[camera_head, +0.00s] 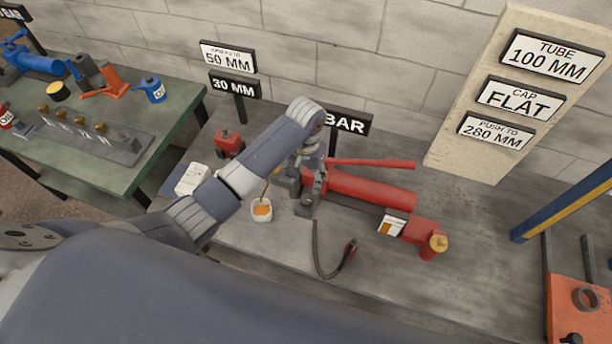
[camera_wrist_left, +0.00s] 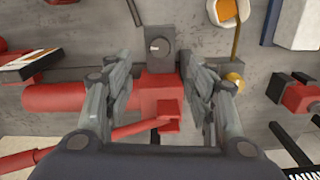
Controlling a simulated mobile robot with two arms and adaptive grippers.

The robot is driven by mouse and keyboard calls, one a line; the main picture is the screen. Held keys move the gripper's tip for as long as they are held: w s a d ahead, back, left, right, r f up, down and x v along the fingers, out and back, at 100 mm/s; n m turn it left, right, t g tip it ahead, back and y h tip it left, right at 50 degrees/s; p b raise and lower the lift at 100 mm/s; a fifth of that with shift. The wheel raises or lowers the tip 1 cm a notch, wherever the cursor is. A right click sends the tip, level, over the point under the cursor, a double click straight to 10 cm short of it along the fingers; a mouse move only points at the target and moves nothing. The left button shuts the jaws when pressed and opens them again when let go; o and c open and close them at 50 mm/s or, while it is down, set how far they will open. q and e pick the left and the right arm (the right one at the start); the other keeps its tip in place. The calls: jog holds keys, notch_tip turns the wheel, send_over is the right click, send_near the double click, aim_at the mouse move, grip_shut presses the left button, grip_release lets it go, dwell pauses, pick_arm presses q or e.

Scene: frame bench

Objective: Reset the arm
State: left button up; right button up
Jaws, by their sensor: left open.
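My left arm reaches in from the left in the head view. Its gripper (camera_head: 303,178) is over the left end of a red hand pump (camera_head: 370,190) on the grey bench and partly hides that end. In the left wrist view my left gripper (camera_wrist_left: 162,75) is open, with one finger on each side of the pump's red end block (camera_wrist_left: 158,97) and a dark block with a round knob (camera_wrist_left: 160,45). The fingers appear empty; I cannot tell whether they touch the pump. The pump's red lever (camera_head: 375,163) lies along its body. My right gripper is not in view.
A white cup with orange contents (camera_head: 262,210) stands left of the pump, and a black hose (camera_head: 325,265) lies in front. Sign posts (camera_head: 348,122) stand behind. A blue post (camera_head: 565,210) rises at right. The green bench (camera_head: 165,115) holds other tools. The bench front is mostly clear.

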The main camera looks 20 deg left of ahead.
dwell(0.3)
pick_arm(q)
jog(key=s+t+h, duration=0.1)
jog(key=s+t, duration=0.1)
jog(key=s, duration=1.6)
jog(key=s+a+r+t, duration=0.2)
jog(key=s+a+r, duration=0.4)
notch_tip(320, 180, down, 32)
jog(key=s+g+b, duration=0.2)
jog(key=b, duration=0.5)
jog(key=s+a+f+b, duration=0.1)
jog(key=s+f+b, duration=0.1)
jog(key=s+f, duration=0.6)
jog(key=s+a+f+g+y+b, duration=0.1)
jog(key=s+f+b, duration=0.2)
jog(key=s+f, duration=0.6)
notch_tip(320, 180, down, 6)
jog(key=shift+a+r+m, duration=0.1)
jog(key=shift+a+m, duration=0.2)
jog(key=shift+a, duration=0.05)
